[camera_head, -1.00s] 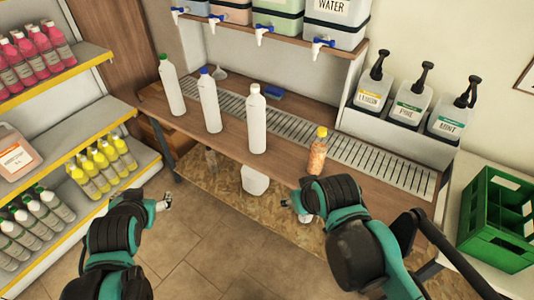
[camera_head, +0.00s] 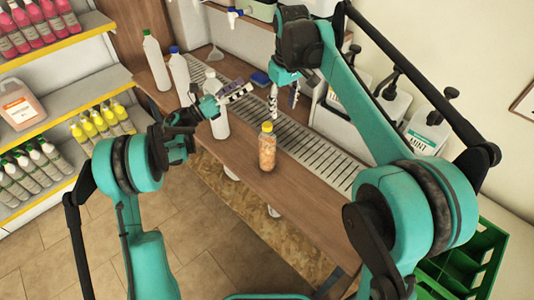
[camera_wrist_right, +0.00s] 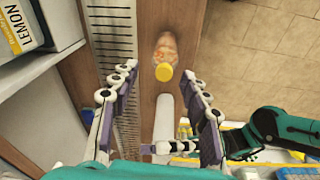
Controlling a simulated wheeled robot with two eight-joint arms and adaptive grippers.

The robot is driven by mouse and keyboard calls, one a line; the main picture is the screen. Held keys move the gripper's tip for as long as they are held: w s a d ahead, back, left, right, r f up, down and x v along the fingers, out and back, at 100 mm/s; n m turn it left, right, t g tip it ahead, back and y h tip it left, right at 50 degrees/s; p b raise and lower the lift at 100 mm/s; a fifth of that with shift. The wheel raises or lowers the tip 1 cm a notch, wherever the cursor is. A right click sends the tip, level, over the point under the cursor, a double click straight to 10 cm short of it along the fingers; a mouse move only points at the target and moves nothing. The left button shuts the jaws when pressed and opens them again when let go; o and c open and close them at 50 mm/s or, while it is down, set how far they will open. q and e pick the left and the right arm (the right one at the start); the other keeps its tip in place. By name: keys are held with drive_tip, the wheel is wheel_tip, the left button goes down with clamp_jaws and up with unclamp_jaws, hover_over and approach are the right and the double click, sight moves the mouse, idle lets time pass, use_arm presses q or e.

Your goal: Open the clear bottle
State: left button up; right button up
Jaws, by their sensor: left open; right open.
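The clear bottle (camera_head: 267,153), with orange-pink contents and a yellow cap, stands upright on the wooden counter. In the right wrist view the clear bottle (camera_wrist_right: 165,48) lies beyond and between my spread fingers, apart from them. My right gripper (camera_head: 283,103) is open, pointing down above the counter, behind and above the bottle's cap. It also shows in the right wrist view (camera_wrist_right: 160,105). My left gripper (camera_head: 240,92) is open to the left of my right one, in front of the upper part of a white bottle (camera_head: 220,124); neither gripper touches the clear bottle.
Two more white bottles, one with a green cap (camera_head: 157,62) and one with a blue cap (camera_head: 179,70), stand further left. A drain grate (camera_head: 318,152) runs along the counter. Pump bottles (camera_head: 427,130) stand at the right; a green crate (camera_head: 470,262) is at lower right.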

use_arm(q)
drive_tip(key=s+d+f+m+g, duration=0.1)
drive_tip(key=s+f+m+g, duration=0.15)
drive_tip(key=f, duration=0.35)
drive_tip(key=s+f+m+g, duration=0.1)
drive_tip(key=f+m+g, duration=0.3)
drive_tip(key=f, duration=0.2)
drive_tip(key=m+g, duration=0.4)
approach(267, 149)
drive_tip(key=w+d+f, duration=0.3)
use_arm(e)
drive_tip(key=shift+n+g, duration=0.7)
drive_tip(key=shift+n, duration=0.2)
drive_tip(key=w+a, duration=0.1)
drive_tip(key=w+a+f, duration=0.1)
drive_tip(key=a, duration=0.1)
drive_tip(key=w+a+f, duration=0.1)
drive_tip(key=w, duration=0.1)
drive_tip(key=shift+a+f, duration=0.2)
drive_tip(key=shift+f, duration=0.05)
use_arm(q)
drive_tip(key=shift+y, duration=0.4)
drive_tip(key=d, duration=0.7)
drive_tip(key=shift+w, duration=0.1)
